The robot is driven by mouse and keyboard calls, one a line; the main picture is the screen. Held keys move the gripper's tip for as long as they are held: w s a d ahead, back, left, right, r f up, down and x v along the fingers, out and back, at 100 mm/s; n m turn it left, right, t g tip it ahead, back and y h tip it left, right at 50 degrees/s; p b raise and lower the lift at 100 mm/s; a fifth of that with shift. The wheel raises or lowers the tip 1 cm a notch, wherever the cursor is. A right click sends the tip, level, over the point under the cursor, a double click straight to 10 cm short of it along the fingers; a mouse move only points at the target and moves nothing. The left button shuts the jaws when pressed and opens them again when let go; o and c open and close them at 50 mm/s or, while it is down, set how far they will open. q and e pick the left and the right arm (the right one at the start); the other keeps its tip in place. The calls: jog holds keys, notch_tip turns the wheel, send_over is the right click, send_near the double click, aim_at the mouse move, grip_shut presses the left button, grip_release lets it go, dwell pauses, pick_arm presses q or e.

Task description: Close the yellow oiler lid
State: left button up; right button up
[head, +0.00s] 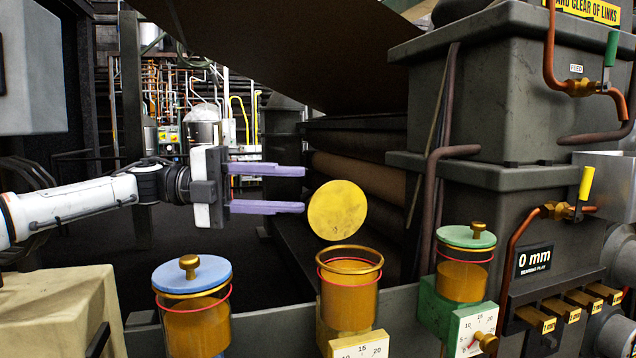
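The yellow oiler lid (338,210) is a round disc standing raised above and slightly left of its oiler cup. The yellow oiler (349,290) is an open glass cup with amber oil and a brass rim, in the lower middle of the head view. My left gripper (304,189) comes in from the left with its two purple fingers apart, one above the other. It is open and empty. Its fingertips are just left of the raised lid, at about the height of its upper half. Whether they touch it cannot be told. My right gripper is not in view.
A blue-lidded oiler (192,274) stands at left and a green-lidded oiler (466,238) at right, both closed. A grey machine housing (480,110) with copper pipes fills the right side. Dark rollers (360,170) lie behind the lid. A beige block (60,310) sits at lower left.

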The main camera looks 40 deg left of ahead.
aim_at(335, 208)
pick_arm(q)
jog(key=p+x, duration=0.1)
jog(key=x, duration=0.4)
jog(key=shift+w, duration=0.1)
grip_shut()
